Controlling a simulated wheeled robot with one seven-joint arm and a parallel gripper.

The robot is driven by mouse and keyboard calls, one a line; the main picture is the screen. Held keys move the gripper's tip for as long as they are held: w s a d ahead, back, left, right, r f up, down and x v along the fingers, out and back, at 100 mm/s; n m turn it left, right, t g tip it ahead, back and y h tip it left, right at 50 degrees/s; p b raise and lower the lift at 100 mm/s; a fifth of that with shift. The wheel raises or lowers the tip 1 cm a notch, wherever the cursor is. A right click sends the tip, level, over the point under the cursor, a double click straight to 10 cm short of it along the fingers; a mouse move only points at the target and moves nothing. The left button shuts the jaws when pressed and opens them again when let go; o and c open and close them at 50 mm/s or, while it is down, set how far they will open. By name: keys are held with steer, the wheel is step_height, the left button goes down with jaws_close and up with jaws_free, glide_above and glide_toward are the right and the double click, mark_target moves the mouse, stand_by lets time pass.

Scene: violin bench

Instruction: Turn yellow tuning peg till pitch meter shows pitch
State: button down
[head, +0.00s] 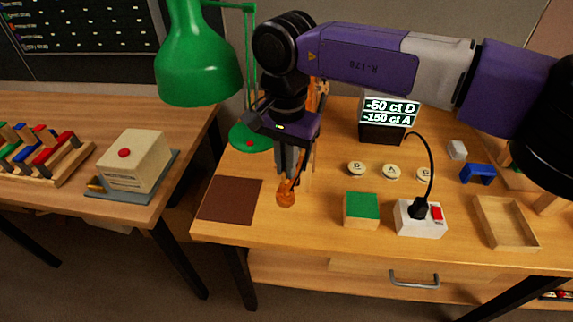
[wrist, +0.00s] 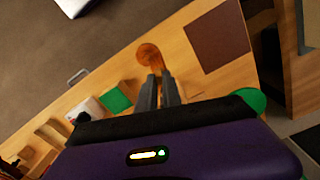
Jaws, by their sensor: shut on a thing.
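The violin's orange-brown scroll (head: 286,198) shows below my fingers at the front left of the bench. It also shows in the wrist view (wrist: 150,55), just past the fingertips. My gripper (head: 291,172) points down at the violin's head beside the scroll. Its two fingers (wrist: 160,82) are close together, shut on what appears to be a tuning peg. The fingers hide the peg, and its yellow colour cannot be seen. The pitch meter (head: 388,132) is a dark box with a lit screen reading "-50 ct D" and "-150 ct A".
A green lamp (head: 200,65) leans in at the left. A brown mat (head: 230,200) lies left of the scroll. Right are a green-topped block (head: 361,210), lettered round buttons (head: 391,172), a white switch box (head: 420,219) with a cable, a blue piece (head: 478,173) and a wooden tray (head: 506,246).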

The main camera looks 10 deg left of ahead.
steer(key=shift+n, duration=0.6)
steer(key=c, duration=1.5)
jaws_free()
steer(key=shift+r, duration=0.1)
steer(key=shift+r+b, duration=0.65)
steer(key=shift+r, duration=3.2)
